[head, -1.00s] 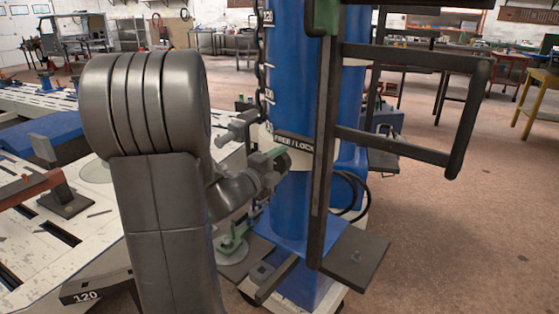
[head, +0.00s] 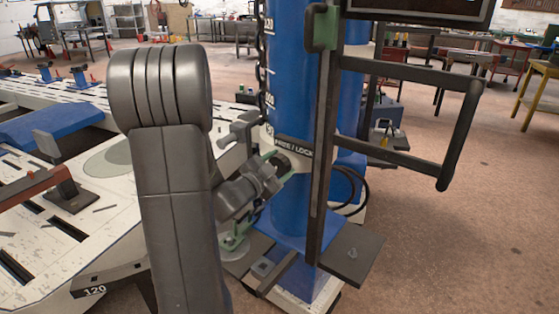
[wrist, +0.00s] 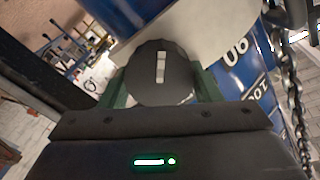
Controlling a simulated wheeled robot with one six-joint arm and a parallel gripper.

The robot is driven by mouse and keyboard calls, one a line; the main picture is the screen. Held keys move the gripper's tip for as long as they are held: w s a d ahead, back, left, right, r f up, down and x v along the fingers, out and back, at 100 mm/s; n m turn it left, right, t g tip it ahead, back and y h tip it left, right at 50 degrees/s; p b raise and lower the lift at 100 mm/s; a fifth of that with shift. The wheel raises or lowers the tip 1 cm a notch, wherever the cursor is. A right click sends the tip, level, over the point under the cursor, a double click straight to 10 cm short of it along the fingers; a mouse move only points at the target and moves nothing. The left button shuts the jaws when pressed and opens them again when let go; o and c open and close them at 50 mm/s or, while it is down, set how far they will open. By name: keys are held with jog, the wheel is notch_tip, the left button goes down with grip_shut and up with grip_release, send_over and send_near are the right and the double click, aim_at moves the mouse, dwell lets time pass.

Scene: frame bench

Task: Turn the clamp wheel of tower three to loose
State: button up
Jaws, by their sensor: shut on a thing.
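The clamp wheel (wrist: 160,85) is a round dark knob with a white line on its face, on the blue tower's pale collar (wrist: 215,30). In the wrist view the line stands nearly upright. My gripper (head: 272,167) is at the tower's left side, just below the FREE / LOCK label (head: 294,146). Its green-edged fingers lie on both sides of the wheel and are shut on it. In the head view the wheel is partly hidden by the fingers. The label's pointer position cannot be read. The blue tower (head: 297,100) stands upright.
A dark frame handle (head: 460,130) juts right of the tower. A chain (wrist: 291,90) hangs beside it. The slotted white bench (head: 100,235) is at left. A dark plate (head: 352,255) sits low by the tower's foot. Open floor lies at right.

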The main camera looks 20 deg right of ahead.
jog(key=n+p, duration=0.2)
jog(key=n, duration=0.2)
jog(key=shift+w+n, duration=0.1)
jog(key=shift+n, duration=0.3)
jog(key=shift+p, duration=0.35)
jog(key=o, duration=1)
jog(key=shift+a, duration=0.1)
jog(key=v, duration=1.3)
jog(key=shift+a, duration=0.35)
jog(key=shift+d, duration=0.1)
jog(key=x, duration=1.3)
jog(key=shift+d, duration=0.35)
